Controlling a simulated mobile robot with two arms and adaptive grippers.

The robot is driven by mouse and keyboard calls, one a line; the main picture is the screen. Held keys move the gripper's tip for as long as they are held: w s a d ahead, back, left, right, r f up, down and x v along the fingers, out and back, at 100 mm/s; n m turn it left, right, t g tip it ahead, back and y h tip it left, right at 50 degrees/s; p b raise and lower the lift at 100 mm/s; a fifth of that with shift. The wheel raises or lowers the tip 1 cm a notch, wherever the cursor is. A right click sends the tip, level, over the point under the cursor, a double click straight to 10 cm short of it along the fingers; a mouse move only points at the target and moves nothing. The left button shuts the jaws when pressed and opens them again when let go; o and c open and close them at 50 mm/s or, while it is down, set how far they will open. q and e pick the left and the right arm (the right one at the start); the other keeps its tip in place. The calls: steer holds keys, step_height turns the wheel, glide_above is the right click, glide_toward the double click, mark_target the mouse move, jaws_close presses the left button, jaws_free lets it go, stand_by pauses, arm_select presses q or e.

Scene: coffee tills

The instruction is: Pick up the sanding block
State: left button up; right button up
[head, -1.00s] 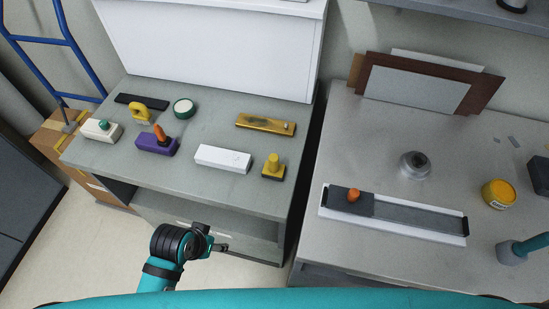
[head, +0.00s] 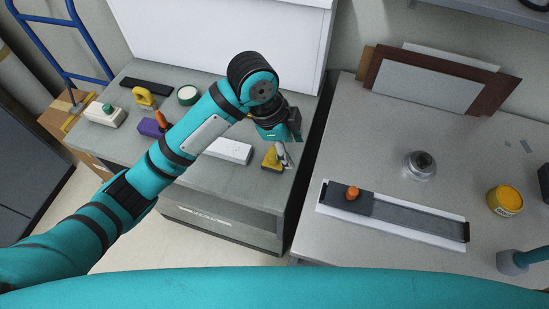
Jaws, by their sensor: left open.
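A small yellow block with a knob on a dark base (head: 271,158), which looks like the sanding block, stands at the front right corner of the left grey bench (head: 215,185). My left gripper (head: 286,154) is open, pointing down just above and behind this block, its fingers close to the knob. I cannot tell whether they touch it. The gripper and my arm hide part of the bench top.
A white block (head: 231,151) lies just left of the yellow block. A purple block (head: 150,128), a white block with a green knob (head: 106,114), a yellow-handled tool (head: 144,97) and a round tin (head: 188,95) stand further left. A dark gap separates the right bench (head: 395,130).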

arm_select(q)
steer(key=w+a+r+m+y, duration=0.3)
steer(key=w+r+m+y, duration=0.15)
steer(key=r, duration=0.35)
steer(key=p, duration=0.3)
glide_toward(274, 150)
steer(key=shift+h, duration=0.45)
steer(key=f, duration=0.4)
steer(key=w+f, duration=0.1)
steer(key=f, duration=0.1)
steer(key=shift+a+f, duration=0.35)
steer(key=shift+f, duration=0.05)
steer(key=shift+s+f+p, duration=0.15)
steer(key=shift+f+p, duration=0.15)
steer(key=shift+f, duration=0.3)
steer(key=f, duration=0.1)
steer(key=f+p, duration=0.1)
steer(key=f, duration=0.1)
steer(key=shift+s+a+f, duration=0.1)
steer(key=shift+s+f, duration=0.15)
steer(key=shift+f, duration=0.45)
jaws_close()
